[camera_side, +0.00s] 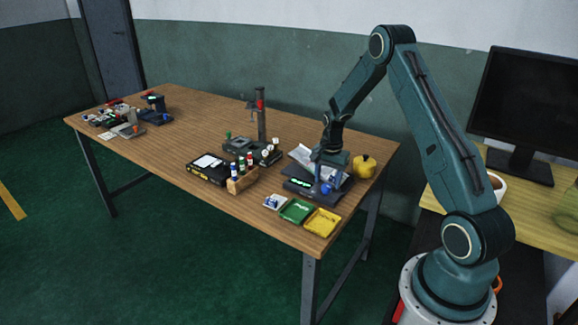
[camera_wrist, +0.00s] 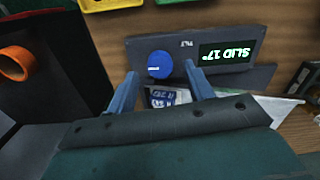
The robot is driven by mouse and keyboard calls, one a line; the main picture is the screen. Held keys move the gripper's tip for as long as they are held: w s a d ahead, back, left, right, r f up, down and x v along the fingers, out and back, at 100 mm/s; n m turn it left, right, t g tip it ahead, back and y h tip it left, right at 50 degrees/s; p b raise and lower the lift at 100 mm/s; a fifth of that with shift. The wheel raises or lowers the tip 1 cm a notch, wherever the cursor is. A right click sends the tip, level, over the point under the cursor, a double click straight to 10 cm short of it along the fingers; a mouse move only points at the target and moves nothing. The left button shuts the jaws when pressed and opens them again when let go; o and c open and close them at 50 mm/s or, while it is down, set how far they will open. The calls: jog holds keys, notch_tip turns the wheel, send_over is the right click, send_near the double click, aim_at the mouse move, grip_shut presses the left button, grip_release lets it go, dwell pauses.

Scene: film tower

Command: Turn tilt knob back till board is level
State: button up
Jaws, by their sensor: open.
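The tilt device (camera_side: 300,183) is a dark base at the right end of the wooden table. Its green display (camera_wrist: 228,54) shows upside down in the wrist view and seems to read "SLID 17°". The blue tilt knob (camera_wrist: 159,65) is a round cap on the base, left of the display in the wrist view; it also shows in the side view (camera_side: 326,189). The tilt board (camera_wrist: 264,77) is partly hidden by my gripper. My gripper (camera_wrist: 160,80) is open, its two blue fingers on either side of the knob and just short of it in the picture. Contact cannot be told.
A green tray (camera_side: 297,211) and a yellow tray (camera_side: 322,222) lie at the table's front edge. A yellow round object (camera_side: 363,166) stands close behind my gripper. A wooden holder with bottles (camera_side: 242,181) and a black case (camera_side: 208,168) are to the left.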

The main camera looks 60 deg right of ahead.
jog(key=shift+f, duration=0.9)
jog(key=shift+c, duration=0.2)
jog(key=c, duration=0.9)
